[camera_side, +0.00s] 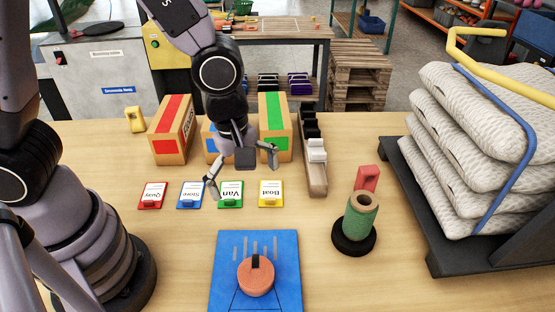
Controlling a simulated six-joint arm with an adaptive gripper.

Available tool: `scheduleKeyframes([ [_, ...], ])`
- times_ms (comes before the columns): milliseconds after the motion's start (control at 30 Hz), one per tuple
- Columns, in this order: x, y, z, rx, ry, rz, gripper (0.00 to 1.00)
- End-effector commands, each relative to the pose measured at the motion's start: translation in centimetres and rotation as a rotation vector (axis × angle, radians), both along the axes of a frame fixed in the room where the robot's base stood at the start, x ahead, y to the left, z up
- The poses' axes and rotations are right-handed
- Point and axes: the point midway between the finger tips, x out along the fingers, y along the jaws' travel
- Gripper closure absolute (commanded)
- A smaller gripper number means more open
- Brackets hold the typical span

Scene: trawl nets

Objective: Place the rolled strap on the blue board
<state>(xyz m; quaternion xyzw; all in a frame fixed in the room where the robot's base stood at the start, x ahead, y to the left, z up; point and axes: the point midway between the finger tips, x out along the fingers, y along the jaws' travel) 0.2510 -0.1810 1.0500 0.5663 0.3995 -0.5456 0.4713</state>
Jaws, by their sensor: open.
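The blue board (285,252) lies flat on the table at the front centre, with pale stripes on its far part. A round orange roll with a dark tab on top, which looks like the rolled strap (256,281), rests on the board's near half. My gripper (241,172) is open and empty. It hangs above the table beyond the board, over the row of coloured cards, apart from the roll. My gripper partly hides the blue-marked box behind it.
A green spool (360,222) stands on a black base at right, with a red block (367,177) behind it. Stacked sacks (480,150) fill the right side. Cards, such as the red one (152,195), and cartons, such as the green-striped one (275,126), stand beyond the board.

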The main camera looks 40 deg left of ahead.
Motion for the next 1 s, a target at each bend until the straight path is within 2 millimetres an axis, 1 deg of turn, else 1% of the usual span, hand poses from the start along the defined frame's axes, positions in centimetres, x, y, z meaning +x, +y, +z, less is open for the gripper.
scheduleKeyframes([
  [33,0.6,2.0,2.9,-0.011,-0.053,-0.090,0.00],
  [100,0.7,4.8,6.3,0.003,-0.115,-0.256,0.00],
  [133,0.5,6.0,7.6,0.014,-0.144,-0.328,0.00],
  [200,-0.4,8.7,10.5,0.051,-0.207,-0.492,0.00],
  [267,-1.5,11.0,12.6,0.097,-0.259,-0.631,0.00],
  [300,-2.5,12.3,13.8,0.133,-0.289,-0.721,0.00],
  [400,-5.0,15.1,16.2,0.233,-0.347,-0.926,0.00],
  [500,-7.4,16.8,17.5,0.326,-0.375,-1.088,0.00],
  [633,-9.3,17.9,18.2,0.406,-0.385,-1.218,0.00],
  [767,-9.9,18.1,18.4,0.432,-0.384,-1.267,0.00],
  [1000,-9.9,18.1,18.4,0.433,-0.383,-1.272,0.00],
])
